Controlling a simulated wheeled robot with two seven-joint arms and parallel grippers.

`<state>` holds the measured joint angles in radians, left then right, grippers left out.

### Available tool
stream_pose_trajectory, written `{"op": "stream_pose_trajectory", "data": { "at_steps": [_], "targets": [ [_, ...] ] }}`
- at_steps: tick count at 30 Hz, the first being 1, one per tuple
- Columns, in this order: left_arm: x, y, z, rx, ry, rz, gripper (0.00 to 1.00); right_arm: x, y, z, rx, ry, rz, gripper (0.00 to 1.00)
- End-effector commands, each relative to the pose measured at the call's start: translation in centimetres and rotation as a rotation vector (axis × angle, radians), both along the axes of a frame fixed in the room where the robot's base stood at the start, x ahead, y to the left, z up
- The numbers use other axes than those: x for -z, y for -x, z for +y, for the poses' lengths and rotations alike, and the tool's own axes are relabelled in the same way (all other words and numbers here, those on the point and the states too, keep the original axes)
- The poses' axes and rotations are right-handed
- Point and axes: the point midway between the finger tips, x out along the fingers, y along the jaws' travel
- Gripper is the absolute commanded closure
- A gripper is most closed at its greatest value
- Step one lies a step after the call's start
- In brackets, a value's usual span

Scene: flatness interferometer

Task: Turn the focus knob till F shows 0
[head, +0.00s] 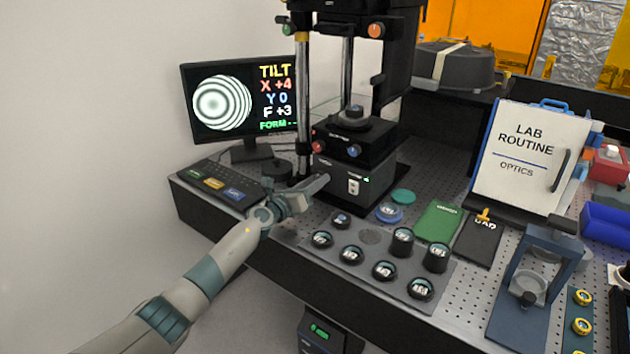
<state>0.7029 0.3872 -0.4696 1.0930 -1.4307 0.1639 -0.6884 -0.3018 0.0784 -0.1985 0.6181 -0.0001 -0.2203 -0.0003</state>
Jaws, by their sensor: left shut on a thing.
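The monitor (240,100) shows a round ring pattern and the readings TILT, X +4, Y 0 and F +3, with a FORM line below. The interferometer (378,182) stands to the right of it on the perforated bench. My left gripper (321,182) reaches in from the lower left to the front of its dark base. It is shut on the focus knob there, which the fingers mostly hide. A red knob (317,147) and a blue knob (354,150) sit on the stage above, clear of the fingers. My right gripper is not in view.
A keypad (222,183) with coloured keys lies left of the gripper. A grey tray (315,243) with several round optics stands in front of the instrument. A LAB ROUTINE board (530,155) stands at the right, with a blue-grey stand (548,262) before it.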

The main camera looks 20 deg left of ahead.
Motion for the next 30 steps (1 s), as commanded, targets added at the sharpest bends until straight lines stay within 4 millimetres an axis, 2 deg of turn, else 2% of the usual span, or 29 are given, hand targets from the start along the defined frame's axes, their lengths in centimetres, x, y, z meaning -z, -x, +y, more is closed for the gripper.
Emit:
{"op": "stream_pose_trajectory", "data": {
  "at_steps": [3,12,18,30],
  "targets": [
    [-0.1,0.0,0.0,0.0,0.095,0.037,0.9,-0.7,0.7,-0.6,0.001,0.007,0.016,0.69],
    [-0.1,0.0,-0.1,0.001,0.363,0.135,0.9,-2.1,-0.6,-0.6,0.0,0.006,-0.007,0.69],
    [0.0,0.0,-0.1,0.0,0.531,0.195,0.9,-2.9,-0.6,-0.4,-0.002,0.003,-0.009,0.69],
    [0.1,0.1,-0.1,0.0,0.735,0.269,0.9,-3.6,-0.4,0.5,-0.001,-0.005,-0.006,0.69]
  ]
}}
